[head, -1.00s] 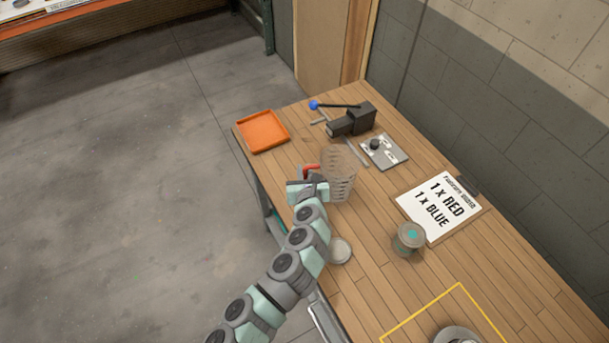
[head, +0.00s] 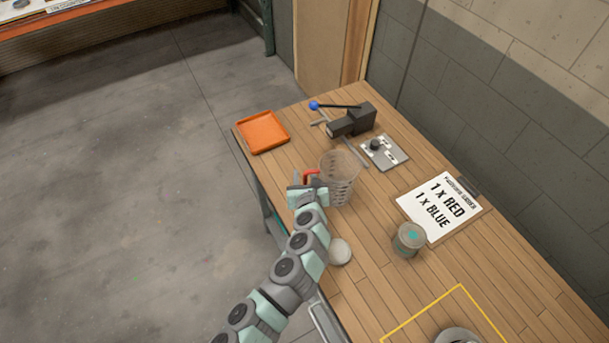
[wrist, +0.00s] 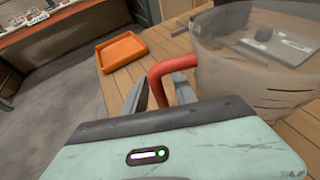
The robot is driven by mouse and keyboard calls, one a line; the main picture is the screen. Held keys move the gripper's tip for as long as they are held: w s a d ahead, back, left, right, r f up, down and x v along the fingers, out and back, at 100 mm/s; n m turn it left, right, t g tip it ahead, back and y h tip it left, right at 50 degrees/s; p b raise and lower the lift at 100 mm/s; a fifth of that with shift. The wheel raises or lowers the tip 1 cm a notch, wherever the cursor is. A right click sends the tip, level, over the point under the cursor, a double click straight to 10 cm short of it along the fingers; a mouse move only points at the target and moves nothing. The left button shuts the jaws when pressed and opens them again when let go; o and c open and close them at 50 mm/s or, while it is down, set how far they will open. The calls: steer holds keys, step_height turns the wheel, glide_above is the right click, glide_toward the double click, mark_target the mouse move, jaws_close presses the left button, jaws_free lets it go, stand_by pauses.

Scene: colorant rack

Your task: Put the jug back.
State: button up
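The jug (head: 341,184) is a clear, see-through vessel with dark marks and a red handle (head: 311,174). It is upright over the wooden table, left of the middle; in the wrist view the jug (wrist: 255,75) fills the upper right. My gripper (head: 308,187) is at the handle on the jug's left side. In the wrist view the fingers of my gripper (wrist: 160,88) stand on either side of the red handle (wrist: 172,66), with a gap showing beside it, so they look open around it. The jug's lower left is partly hidden by my gripper.
An orange tray (head: 263,133) lies at the table's far left corner. A black device with a blue-knobbed lever (head: 352,120), a grey plate with a knob (head: 384,152), a sign (head: 440,208), a can (head: 409,239) and a round lid (head: 340,251) surround the jug.

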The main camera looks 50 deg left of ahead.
mark_target(330, 181)
steer(key=shift+s+d+r, duration=0.1)
steer(key=shift+r, duration=0.2)
steer(key=v, duration=1.1)
steer(key=shift+s+d+p, duration=0.2)
steer(key=shift+d+p, duration=0.05)
steer(key=shift+p, duration=0.15)
